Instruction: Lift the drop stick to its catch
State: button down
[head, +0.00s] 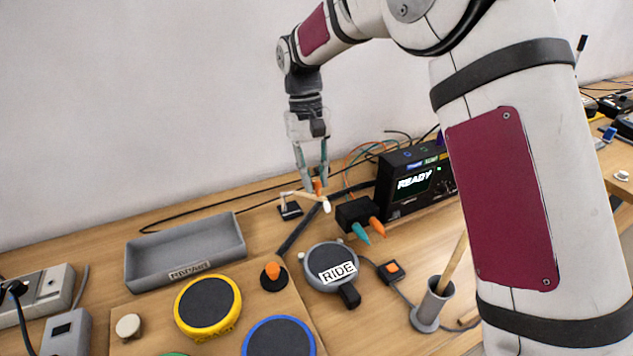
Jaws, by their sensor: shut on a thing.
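The drop stick (303,195) is a short pale wooden stick with a white rounded tip (326,206) at its right end. It sits near a small black stand (290,210) at the back of the table and slopes slightly down to the right. My gripper (316,184) points down from above, with its teal fingers closed around a small orange part at the stick. The fingers hide part of the stick. I cannot make out the catch.
A black box reading READY (415,183) stands right, with a black block and orange and teal plugs (368,230) before it. A grey RIDE pad (331,267), grey tray (186,252), pad board (140,300) and holder with a wooden stick (430,305) lie in front. Cables run behind.

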jog(key=shift+w+a, duration=0.25)
jog(key=c, duration=1.4)
grip_release()
jog(key=shift+w+f, duration=0.1)
jog(key=shift+f, duration=0.05)
jog(key=shift+c, duration=0.2)
jog(key=shift+r, duration=0.3)
jog(key=v, duration=1.1)
jog(key=shift+r, duration=0.25)
